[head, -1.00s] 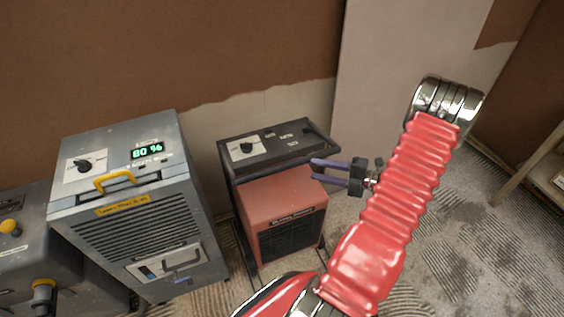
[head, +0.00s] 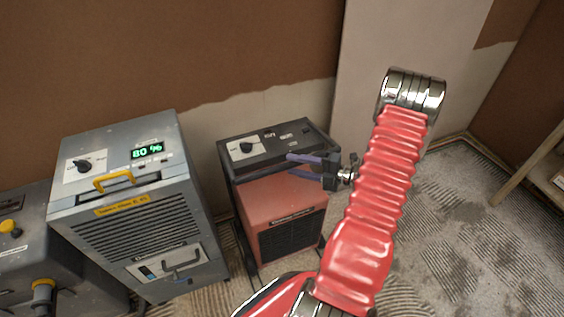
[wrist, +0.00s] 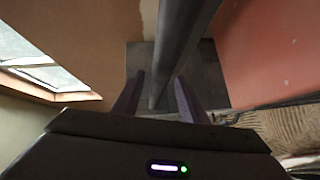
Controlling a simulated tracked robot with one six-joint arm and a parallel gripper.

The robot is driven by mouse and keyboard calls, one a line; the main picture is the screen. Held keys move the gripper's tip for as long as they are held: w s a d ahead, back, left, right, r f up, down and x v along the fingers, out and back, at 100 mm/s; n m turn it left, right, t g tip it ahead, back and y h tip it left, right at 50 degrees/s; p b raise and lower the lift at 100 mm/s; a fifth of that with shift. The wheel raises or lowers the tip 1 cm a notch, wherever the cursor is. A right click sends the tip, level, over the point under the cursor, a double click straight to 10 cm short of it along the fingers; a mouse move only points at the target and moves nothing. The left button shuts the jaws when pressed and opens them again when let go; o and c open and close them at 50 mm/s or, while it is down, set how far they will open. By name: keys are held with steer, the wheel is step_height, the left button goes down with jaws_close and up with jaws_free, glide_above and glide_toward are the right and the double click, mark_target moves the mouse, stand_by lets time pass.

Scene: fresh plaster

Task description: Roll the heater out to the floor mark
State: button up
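The heater (head: 285,212) is an orange-red box with a dark frame and a dark grille low on its front. It stands upright in the middle of the head view. Its dark top panel (head: 280,140) carries a knob. My gripper (head: 290,165) is over the heater's front top edge, its purple fingers pointing left. In the wrist view, the fingers (wrist: 158,92) are apart, with a dark bar (wrist: 180,45) of the heater's frame between them. I see a gap on both sides of the bar. The heater's red side (wrist: 270,50) is at right. I see no floor mark.
A grey dehumidifier (head: 140,220) reading 80 % stands left of the heater. Another grey machine (head: 40,245) is at the far left. A plaster wall (head: 270,100) is close behind. The dusty floor (head: 450,235) at right is open, up to a wooden stand (head: 530,165).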

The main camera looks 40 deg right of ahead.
steer(key=x, duration=0.5)
steer(key=shift+w+a, duration=0.15)
steer(key=shift+w, duration=0.1)
steer(key=shift+c, duration=0.6)
jaws_close()
steer(key=shift+f, duration=0.1)
steer(key=shift+s, duration=0.15)
